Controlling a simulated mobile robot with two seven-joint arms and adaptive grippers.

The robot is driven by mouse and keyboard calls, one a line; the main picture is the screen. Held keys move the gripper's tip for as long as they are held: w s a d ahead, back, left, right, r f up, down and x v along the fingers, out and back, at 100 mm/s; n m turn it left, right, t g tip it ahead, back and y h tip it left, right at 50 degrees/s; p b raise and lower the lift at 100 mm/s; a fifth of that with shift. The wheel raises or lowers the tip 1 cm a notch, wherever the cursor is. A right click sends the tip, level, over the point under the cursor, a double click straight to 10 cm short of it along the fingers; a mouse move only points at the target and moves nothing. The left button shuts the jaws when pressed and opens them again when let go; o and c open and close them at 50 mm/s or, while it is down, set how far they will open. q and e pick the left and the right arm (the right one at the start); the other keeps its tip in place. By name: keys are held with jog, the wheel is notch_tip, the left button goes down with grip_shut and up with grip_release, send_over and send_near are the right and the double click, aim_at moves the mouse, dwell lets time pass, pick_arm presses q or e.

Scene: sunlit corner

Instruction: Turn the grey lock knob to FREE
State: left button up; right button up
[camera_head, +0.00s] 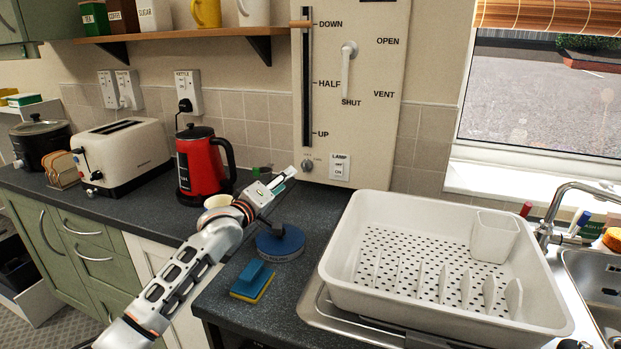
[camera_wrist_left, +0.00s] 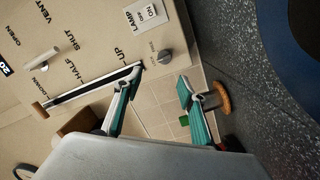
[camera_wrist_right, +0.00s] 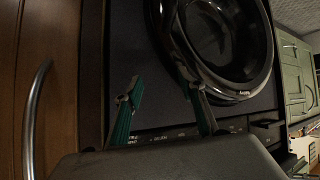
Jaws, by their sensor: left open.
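The grey lock knob (camera_head: 307,165) is a small round knob low on the cream wall panel (camera_head: 375,130), just below the slider track. My left gripper (camera_head: 285,178) is just below and left of the knob in the head view. In the left wrist view its teal-padded fingers (camera_wrist_left: 157,88) are apart with nothing between them, and the knob lies beyond them, apart from the fingertips. My right gripper (camera_wrist_right: 165,95) is open and empty, facing a dark appliance with a round door.
Above the knob is a slider (camera_head: 302,24) at DOWN. A white lever (camera_head: 347,70) and a LAMP switch (camera_head: 339,167) share the panel. A red kettle (camera_head: 203,160), blue round object (camera_head: 280,243), sponge (camera_head: 252,281) and white dish rack (camera_head: 345,255) stand on the counter.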

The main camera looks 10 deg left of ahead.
aim_at(304, 168)
pick_arm(q)
jog(key=shift+w+d+f, duration=0.1)
jog(key=shift+w+f, duration=0.25)
jog(key=shift+f, duration=0.4)
jog(key=b+x, duration=0.4)
jog(key=x, duration=0.5)
jog(key=shift+w+d+f, duration=0.1)
jog(key=shift+w+f, duration=0.1)
jog(key=shift+w, duration=0.1)
jog(key=shift+b+x, duration=0.4)
jog(key=shift+x, duration=0.45)
jog(key=shift+w+r, duration=0.1)
jog(key=shift+r, duration=0.2)
pick_arm(e)
notch_tip(304, 168, down, 4)
jog(key=shift+d, duration=0.15)
pick_arm(q)
jog(key=c, duration=1.1)
pick_arm(e)
jog(key=shift+s, duration=0.1)
